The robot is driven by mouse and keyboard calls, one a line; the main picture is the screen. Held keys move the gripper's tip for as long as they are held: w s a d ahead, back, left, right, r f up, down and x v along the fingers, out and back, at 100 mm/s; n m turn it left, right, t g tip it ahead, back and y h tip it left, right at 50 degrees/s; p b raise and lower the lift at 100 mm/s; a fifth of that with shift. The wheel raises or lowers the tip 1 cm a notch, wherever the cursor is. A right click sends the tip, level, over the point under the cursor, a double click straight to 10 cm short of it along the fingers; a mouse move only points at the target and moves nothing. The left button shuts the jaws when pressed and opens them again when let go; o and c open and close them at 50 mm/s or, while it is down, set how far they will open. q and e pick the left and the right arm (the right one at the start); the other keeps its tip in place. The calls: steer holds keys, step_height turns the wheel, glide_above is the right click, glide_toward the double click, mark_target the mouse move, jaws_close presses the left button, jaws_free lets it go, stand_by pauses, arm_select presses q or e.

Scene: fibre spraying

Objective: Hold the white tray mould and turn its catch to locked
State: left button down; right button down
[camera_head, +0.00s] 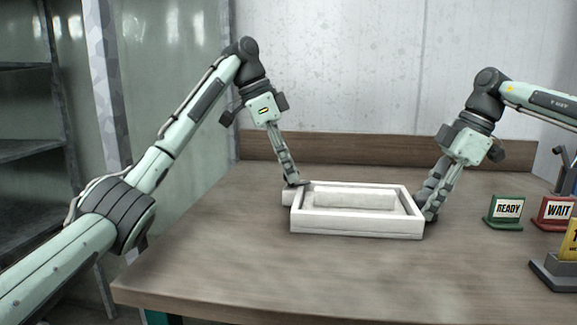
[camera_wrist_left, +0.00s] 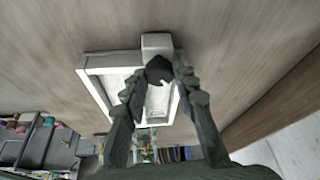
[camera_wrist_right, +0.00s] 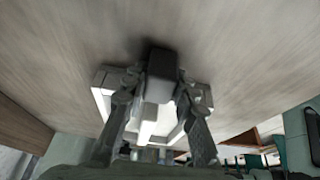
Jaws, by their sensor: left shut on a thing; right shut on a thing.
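The white tray mould (camera_head: 356,229) lies flat on the table, a pale raised block (camera_head: 355,199) inside its rim. My left gripper (camera_head: 293,181) reaches down to the mould's left end. In the left wrist view its fingers (camera_wrist_left: 160,76) are closed around the dark catch knob (camera_wrist_left: 157,68), which sits on a white lug (camera_wrist_left: 157,41). A small light mark shows on the knob; I cannot tell which position it points to. My right gripper (camera_head: 431,212) is at the right end. In the right wrist view its fingers (camera_wrist_right: 160,78) are shut on a grey end block (camera_wrist_right: 162,62) of the mould.
A green READY sign (camera_head: 506,210) and a red WAIT sign (camera_head: 555,211) stand to the right, with a yellow-topped stand (camera_head: 568,245) in front. A wooden back rail (camera_head: 345,152) runs behind the mould. The table's front and left areas (camera_head: 220,240) are clear.

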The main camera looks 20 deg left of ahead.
arm_select(q)
steer(key=m+g, duration=0.1)
steer(key=m, duration=0.2)
steer(key=shift+w+r+m, duration=0.1)
steer(key=shift+m, duration=0.2)
steer(key=shift+w+m+g, duration=0.1)
steer(key=shift+m+g, duration=0.8)
steer(key=shift+m, duration=0.9)
steer(key=c, duration=1.2)
jaws_free()
